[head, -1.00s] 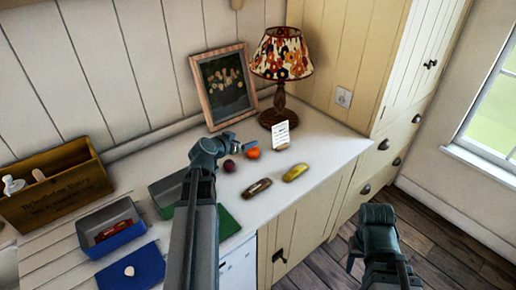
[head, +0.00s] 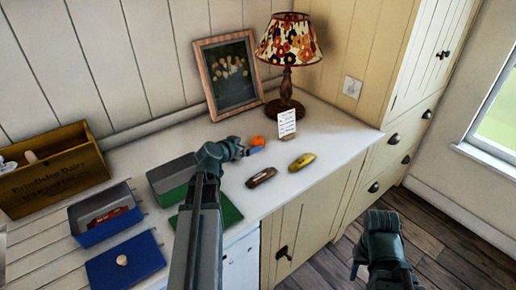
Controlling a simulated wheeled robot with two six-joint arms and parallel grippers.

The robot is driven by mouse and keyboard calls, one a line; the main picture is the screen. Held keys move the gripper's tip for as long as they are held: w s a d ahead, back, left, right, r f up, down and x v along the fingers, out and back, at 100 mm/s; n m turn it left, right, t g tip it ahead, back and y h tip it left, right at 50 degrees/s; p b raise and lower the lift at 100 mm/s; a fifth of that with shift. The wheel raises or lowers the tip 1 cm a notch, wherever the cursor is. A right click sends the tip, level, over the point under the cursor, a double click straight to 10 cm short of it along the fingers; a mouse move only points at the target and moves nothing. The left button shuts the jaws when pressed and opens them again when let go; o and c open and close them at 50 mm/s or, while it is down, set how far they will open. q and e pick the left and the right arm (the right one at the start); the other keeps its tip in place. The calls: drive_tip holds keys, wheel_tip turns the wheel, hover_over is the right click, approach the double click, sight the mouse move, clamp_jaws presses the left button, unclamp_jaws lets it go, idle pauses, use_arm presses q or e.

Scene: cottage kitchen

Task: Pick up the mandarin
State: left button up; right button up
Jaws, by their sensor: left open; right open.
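The mandarin (head: 258,141) is a small orange ball on the white worktop, in front of the lamp in the head view. My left gripper (head: 250,150) is open, with its fingertips right beside the mandarin on its near left side. I cannot tell whether they touch it. The plum-coloured fruit seen earlier is hidden now, probably behind my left gripper. My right gripper (head: 364,268) is open and empty, low over the floor in front of the cupboards.
A brown pocketknife-like item (head: 262,177) and a yellow one (head: 302,162) lie nearby. A white card (head: 287,124), lamp (head: 287,80) and picture frame (head: 228,75) stand behind. Green box (head: 170,178), blue box (head: 105,215) and wooden crate (head: 52,172) are left.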

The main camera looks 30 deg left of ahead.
sight(255, 141)
use_arm(q)
drive_tip(key=shift+w, duration=0.1)
drive_tip(key=b+x, duration=0.3)
drive_tip(key=x, duration=0.4)
drive_tip(key=shift+w+f, duration=0.1)
drive_tip(key=shift+w, duration=0.1)
drive_tip(key=shift+s, duration=0.1)
drive_tip(key=c, duration=1.5)
drive_tip(key=shift+o, duration=0.2)
drive_tip(key=shift+r, duration=0.25)
